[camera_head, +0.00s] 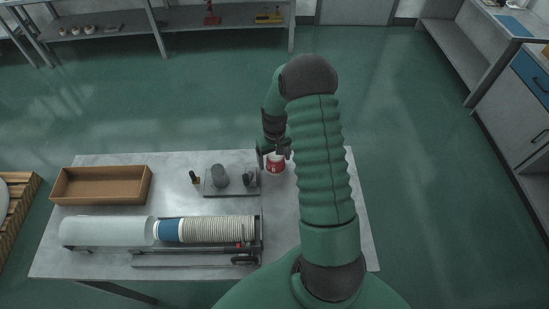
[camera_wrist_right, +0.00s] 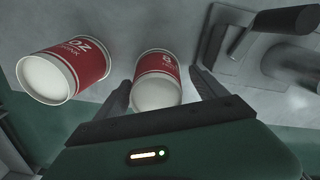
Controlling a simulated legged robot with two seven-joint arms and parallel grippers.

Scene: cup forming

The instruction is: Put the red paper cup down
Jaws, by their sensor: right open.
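A red and white paper cup (camera_wrist_right: 158,65) stands on the metal table between the two fingers of my right gripper (camera_wrist_right: 162,88). The fingers are open, with one on each side of the cup. In the head view this cup (camera_head: 275,168) is just below my right gripper (camera_head: 273,152), near the table's far edge. A second red and white paper cup (camera_wrist_right: 88,62) is to its left in the wrist view, apart from it. In the head view I cannot make out the second cup; my arm may cover it. My left gripper is not in view.
A metal fixture (camera_head: 230,192) with a grey cylinder and a small handle is just left of the cup. A brown tray (camera_head: 101,203) is at the table's left. A horizontal stack of paper cups (camera_head: 215,230) lies on a rack near the front. My right arm hides part of the table's right side.

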